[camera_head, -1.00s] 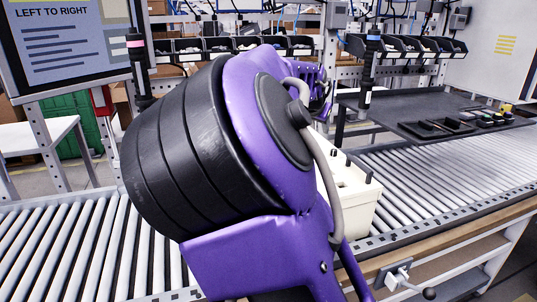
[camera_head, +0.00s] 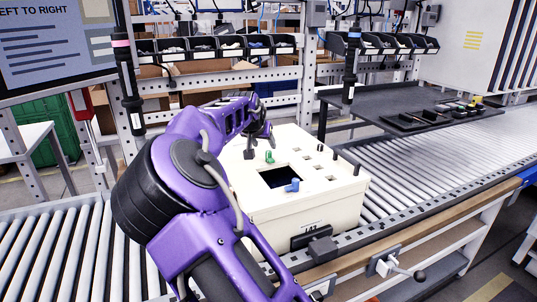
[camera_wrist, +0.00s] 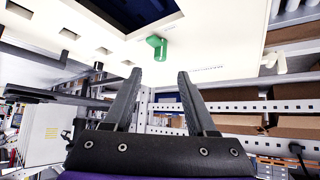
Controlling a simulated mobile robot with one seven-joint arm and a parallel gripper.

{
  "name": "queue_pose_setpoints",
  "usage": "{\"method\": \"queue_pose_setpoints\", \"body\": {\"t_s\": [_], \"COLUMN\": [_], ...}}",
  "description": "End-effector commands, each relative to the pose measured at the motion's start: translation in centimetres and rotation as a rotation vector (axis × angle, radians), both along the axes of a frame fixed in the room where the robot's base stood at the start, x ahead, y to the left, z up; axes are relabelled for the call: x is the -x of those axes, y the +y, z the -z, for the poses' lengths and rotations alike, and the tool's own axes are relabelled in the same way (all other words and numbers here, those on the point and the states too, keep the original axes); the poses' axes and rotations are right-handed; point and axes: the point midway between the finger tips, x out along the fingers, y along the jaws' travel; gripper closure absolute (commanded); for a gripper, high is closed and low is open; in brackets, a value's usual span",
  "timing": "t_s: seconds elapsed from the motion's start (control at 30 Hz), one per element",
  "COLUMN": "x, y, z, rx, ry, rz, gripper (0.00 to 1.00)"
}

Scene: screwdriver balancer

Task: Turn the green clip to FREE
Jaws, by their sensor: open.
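The green clip (camera_head: 270,157) stands on the top face of a cream box (camera_head: 318,215), beside the box's dark square opening (camera_head: 280,177). In the wrist view the green clip (camera_wrist: 157,46) is a small L-shaped piece, just beyond the fingertips and roughly centred between them. Small print beside it is too blurred to read. My gripper (camera_wrist: 158,76) is open and empty, with both black fingers apart and clear of the clip. In the head view my gripper (camera_head: 261,142) is small and partly hidden by my purple arm, over the box's far left part.
A blue clip (camera_head: 292,186) sits at the opening's near edge. Black pegs stand at the box's right. A pale hook-like piece (camera_wrist: 274,63) is right of the green clip. Two hanging screwdrivers (camera_head: 127,80) (camera_head: 350,68) flank the box.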

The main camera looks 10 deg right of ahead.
Motion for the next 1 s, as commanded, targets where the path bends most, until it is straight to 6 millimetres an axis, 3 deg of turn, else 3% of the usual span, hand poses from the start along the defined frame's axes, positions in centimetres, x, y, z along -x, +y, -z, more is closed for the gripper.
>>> {"method": "queue_pose_setpoints", "body": {"t_s": [0.2, 0.4, 0.87, 1.0], "x": [-3.2, -5.2, -5.9, -5.9], "y": [-1.3, -2.0, -2.3, -2.3], "z": [3.5, 5.5, 6.4, 6.3], "rx": [0.003, 0.002, -0.001, -0.001], "ry": [0.001, 0.0, 0.0, 0.0], "rz": [0.002, 0.002, 0.001, 0.001], "gripper": [0.43, 0.43, 0.43, 0.68]}}
